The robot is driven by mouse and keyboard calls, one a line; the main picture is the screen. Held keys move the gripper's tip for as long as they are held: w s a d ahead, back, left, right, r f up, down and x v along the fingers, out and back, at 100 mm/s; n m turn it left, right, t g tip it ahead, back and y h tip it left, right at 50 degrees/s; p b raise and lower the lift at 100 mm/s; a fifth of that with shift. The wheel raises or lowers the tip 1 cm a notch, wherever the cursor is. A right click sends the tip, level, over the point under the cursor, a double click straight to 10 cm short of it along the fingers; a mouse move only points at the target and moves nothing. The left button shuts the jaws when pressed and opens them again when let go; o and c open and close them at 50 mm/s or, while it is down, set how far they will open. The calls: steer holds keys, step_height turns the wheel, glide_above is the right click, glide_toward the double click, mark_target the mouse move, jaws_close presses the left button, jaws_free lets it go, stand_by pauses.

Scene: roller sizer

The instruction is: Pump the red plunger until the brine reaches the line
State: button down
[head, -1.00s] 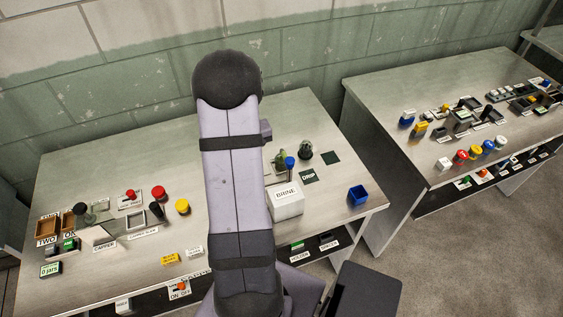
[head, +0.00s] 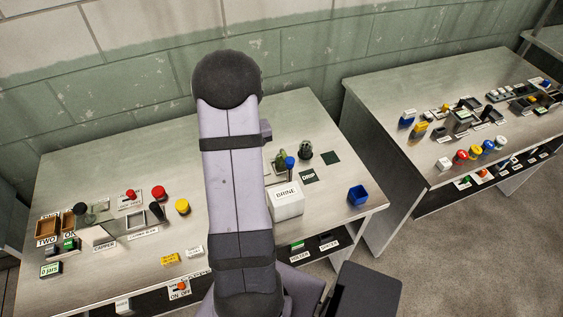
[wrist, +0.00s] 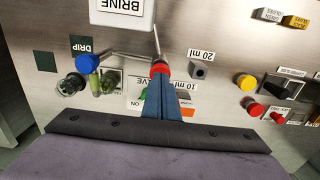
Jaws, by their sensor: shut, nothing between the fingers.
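In the wrist view, the red plunger (wrist: 160,68) is a small red cap right at the tips of my gripper (wrist: 160,80). The blue fingers are shut together with nothing between them. They overlap the plunger's near side, and I cannot tell whether they press on it. The white BRINE box (wrist: 122,12) is beyond it, with a thin metal pipe running near the plunger. A jar with green contents (wrist: 103,82) stands left of the plunger; its brine level and line cannot be made out. In the head view my arm hides the plunger and gripper; the BRINE box (head: 286,203) shows.
A blue knob (wrist: 88,64) and a dark glass jar (wrist: 70,84) stand left of the fingers. A grey block (wrist: 198,70) by the 20 ml label is to the right. A yellow button (wrist: 246,82) is farther right. A blue bin (head: 358,195) sits near the bench edge.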

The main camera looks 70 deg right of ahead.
steer(key=shift+f, duration=0.25)
steer(key=shift+f+b, duration=0.35)
steer(key=shift+b, duration=0.05)
steer(key=shift+f+b, duration=0.6)
steer(key=shift+f, duration=0.4)
steer(key=shift+r, duration=0.2)
steer(key=shift+r+p, duration=1.45)
steer(key=shift+r+p, duration=2.1)
steer(key=shift+r, duration=0.4)
